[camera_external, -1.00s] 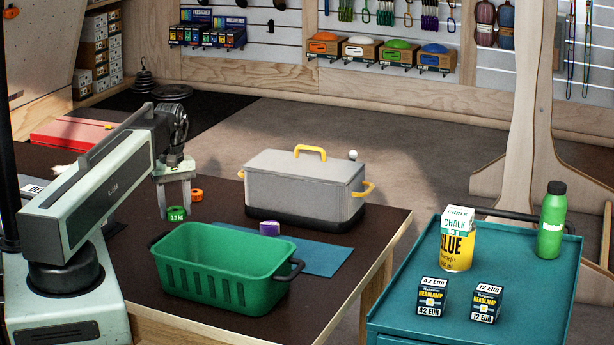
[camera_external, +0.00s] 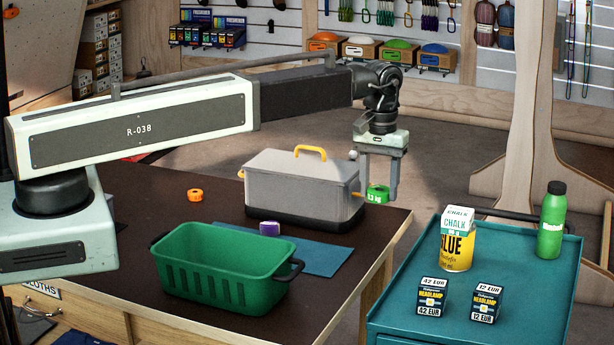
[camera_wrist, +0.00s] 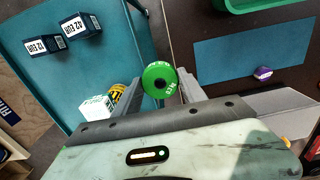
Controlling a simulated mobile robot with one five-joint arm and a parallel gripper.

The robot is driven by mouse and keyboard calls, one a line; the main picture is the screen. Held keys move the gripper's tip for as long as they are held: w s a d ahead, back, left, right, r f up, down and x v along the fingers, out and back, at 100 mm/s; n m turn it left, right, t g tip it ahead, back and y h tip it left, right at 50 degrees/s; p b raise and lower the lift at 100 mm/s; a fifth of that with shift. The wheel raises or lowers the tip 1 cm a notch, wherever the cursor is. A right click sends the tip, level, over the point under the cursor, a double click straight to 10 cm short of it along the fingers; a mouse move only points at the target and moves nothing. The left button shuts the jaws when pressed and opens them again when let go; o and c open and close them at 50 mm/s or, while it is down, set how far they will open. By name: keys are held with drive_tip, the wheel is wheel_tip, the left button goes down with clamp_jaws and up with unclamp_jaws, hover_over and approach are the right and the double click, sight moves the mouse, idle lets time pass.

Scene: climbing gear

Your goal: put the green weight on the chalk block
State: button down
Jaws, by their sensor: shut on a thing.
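The green weight (camera_external: 377,195) is a small ring marked with white writing. My gripper (camera_external: 379,188) is shut on it and holds it in the air by the right end of the grey lidded box. In the wrist view the green weight (camera_wrist: 158,72) sits between the two fingers, its round face and dark centre showing. The chalk block (camera_external: 457,219) is a white and green box standing on top of a yellow glue tin (camera_external: 456,252) on the teal cart, to the right of and apart from my gripper. The chalk block (camera_wrist: 97,107) also shows left of the fingers in the wrist view.
The teal cart (camera_external: 400,328) also bears two headlamp boxes (camera_external: 432,297) and a green bottle (camera_external: 552,222). The brown table holds a green basket (camera_external: 215,275), the grey box (camera_external: 300,185), a purple weight (camera_external: 269,228) and an orange weight (camera_external: 195,195). A gap separates table and cart.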

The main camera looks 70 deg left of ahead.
drive_tip(key=d+r+m+p, duration=0.1)
drive_tip(key=d+r, duration=0.1)
drive_tip(key=d, duration=0.6)
drive_tip(key=b, duration=0.1)
hover_over(459, 212)
drive_tip(key=shift+s+f, duration=0.35)
drive_tip(key=shift+f, duration=0.3)
drive_tip(key=f+b, duration=0.2)
drive_tip(key=b, duration=0.1)
drive_tip(key=f+b, duration=0.1)
drive_tip(key=f, duration=0.1)
drive_tip(key=shift+w, duration=0.3)
drive_tip(key=shift+r, duration=0.25)
drive_tip(key=shift+f, duration=0.15)
drive_tip(key=c, duration=0.7)
unclamp_jaws()
drive_tip(key=shift+o, duration=0.2)
